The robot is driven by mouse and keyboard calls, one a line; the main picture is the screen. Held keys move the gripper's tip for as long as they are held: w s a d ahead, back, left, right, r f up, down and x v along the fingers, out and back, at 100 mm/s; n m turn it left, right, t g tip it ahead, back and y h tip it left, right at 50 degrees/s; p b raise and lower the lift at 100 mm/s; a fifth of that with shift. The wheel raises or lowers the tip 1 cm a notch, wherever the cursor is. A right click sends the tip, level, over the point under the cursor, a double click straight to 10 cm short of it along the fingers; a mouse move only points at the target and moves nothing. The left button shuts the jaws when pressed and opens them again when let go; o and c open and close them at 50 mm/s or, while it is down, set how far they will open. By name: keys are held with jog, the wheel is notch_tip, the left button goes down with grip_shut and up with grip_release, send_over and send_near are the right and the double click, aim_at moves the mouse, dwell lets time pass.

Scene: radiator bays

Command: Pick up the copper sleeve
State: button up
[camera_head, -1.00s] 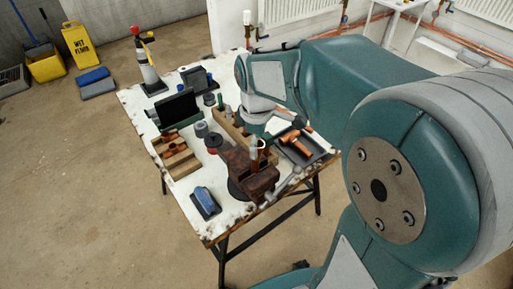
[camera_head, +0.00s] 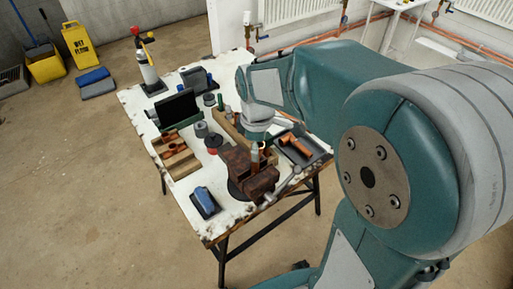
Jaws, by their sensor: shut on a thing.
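My gripper (camera_head: 261,147) is small in the head view, at the end of my arm over the right part of the workbench. It points down just behind the rusty brown vise (camera_head: 250,178), beside the wooden tray (camera_head: 229,127). Its fingers are mostly hidden by the wrist and the clutter. It is shut on a small copper-coloured piece, which I take to be the copper sleeve. The sleeve is too small and covered to make out its outline. An upright tube (camera_head: 254,155) with a copper tone stands at the vise, close to the fingers.
A black tray (camera_head: 318,158) with an orange-copper fitting (camera_head: 297,147) lies right of the gripper. A wooden block (camera_head: 184,168) with copper fittings, a blue-topped item (camera_head: 204,202) and a torch bottle (camera_head: 146,65) stand left. Pipes and radiators line the wall.

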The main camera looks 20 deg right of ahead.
jog(key=shift+r, duration=0.7)
jog(key=s+r, duration=1.2)
jog(key=s, duration=0.2)
jog(key=w+f, duration=0.1)
jog(key=w, duration=0.3)
jog(key=w+f+h, duration=0.1)
jog(key=w+f, duration=0.1)
jog(key=w, duration=0.3)
jog(key=w+f+g+h, duration=0.1)
jog(key=w+f, duration=0.1)
jog(key=w, duration=0.3)
jog(key=shift+w+a+f+n, duration=0.1)
jog(key=shift+a+n, duration=0.15)
jog(key=shift+n, duration=0.15)
jog(key=shift+f, duration=2.3)
jog(key=shift+f, duration=0.15)
jog(key=shift+f, duration=0.2)
jog(key=shift+f, duration=0.55)
